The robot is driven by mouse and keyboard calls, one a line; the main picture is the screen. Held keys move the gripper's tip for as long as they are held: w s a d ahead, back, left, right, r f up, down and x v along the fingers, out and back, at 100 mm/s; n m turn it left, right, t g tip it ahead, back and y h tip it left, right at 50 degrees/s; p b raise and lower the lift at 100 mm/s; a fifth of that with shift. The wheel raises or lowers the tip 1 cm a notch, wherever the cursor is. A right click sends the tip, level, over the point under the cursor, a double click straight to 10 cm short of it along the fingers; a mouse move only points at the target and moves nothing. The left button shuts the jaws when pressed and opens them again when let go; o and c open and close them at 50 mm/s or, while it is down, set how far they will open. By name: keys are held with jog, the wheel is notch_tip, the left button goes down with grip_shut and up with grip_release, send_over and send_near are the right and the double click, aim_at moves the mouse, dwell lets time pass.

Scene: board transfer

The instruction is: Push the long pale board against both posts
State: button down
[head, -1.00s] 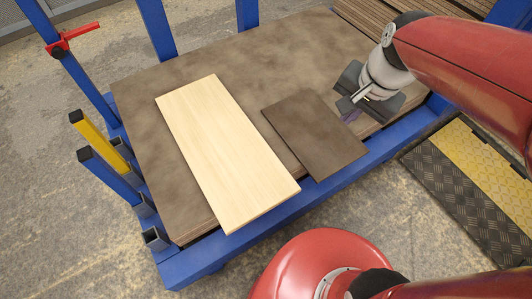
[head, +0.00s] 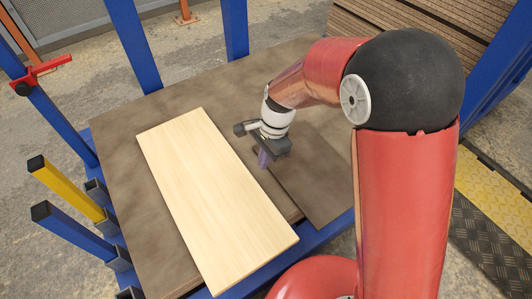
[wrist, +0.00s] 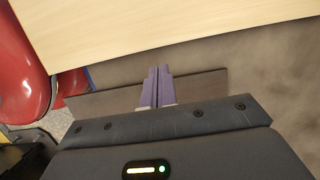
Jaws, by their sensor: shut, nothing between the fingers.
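The long pale board (head: 215,200) lies flat on the brown deck (head: 135,205), its near end at the deck's front edge. A yellow post (head: 66,188) and a shorter-looking blue post (head: 72,231) stand at the deck's left edge. Bare deck separates them from the pale board. My gripper (head: 263,160) is shut and empty, fingers pointing down, just right of the pale board's right long edge. In the wrist view, the purple fingertips (wrist: 157,72) are side by side, and the pale board (wrist: 150,25) lies beyond them with a gap showing. Fingertip height is unclear.
A dark brown board (head: 315,185) lies right of the pale board, partly hidden by my arm. Blue uprights (head: 132,42) frame the back. A red clamp (head: 38,74) sits on the left upright. Ribbed sheets (head: 400,50) are stacked behind; the deck's left strip is clear.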

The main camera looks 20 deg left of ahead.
aim_at(258, 180)
jog(key=x, duration=0.5)
jog(key=shift+b, duration=0.4)
jog(key=shift+r, duration=0.1)
